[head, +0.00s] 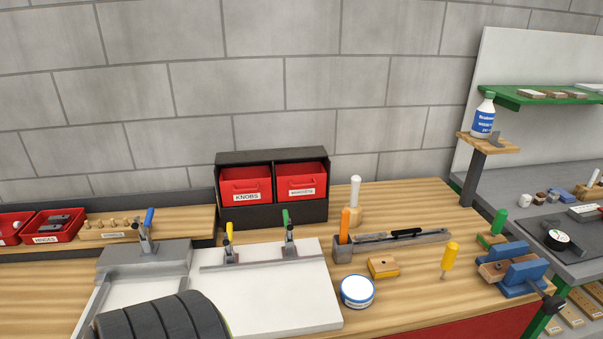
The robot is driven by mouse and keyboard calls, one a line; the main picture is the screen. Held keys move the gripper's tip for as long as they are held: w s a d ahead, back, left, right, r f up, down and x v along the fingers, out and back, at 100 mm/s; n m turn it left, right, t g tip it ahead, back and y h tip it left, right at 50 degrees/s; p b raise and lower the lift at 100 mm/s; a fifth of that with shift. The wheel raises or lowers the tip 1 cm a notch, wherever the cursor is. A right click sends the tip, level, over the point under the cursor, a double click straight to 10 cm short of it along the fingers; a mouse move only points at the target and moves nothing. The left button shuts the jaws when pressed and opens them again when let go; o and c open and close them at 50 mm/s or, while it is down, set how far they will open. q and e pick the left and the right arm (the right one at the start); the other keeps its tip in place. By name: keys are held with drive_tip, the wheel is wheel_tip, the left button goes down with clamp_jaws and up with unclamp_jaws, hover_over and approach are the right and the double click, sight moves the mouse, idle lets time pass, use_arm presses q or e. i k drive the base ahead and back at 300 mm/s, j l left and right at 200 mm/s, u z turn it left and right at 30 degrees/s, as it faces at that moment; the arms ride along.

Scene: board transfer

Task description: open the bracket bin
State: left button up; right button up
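The bracket bin (301,184) is the right one of two red bins in a black cabinet (270,215) against the back of the bench in the head view. Its front has a handle lip and a white label that seems to read BRACKETS. It sits in its compartment, level with the knobs bin (245,186) to its left, and looks shut. Neither of my grippers is in view, so nothing is seen touching the bin.
A white board (275,305) with upright toggle clamps (287,240) lies in front of the cabinet.

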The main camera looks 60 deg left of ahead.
sight(303, 181)
drive_tip(key=u, duration=1.8)
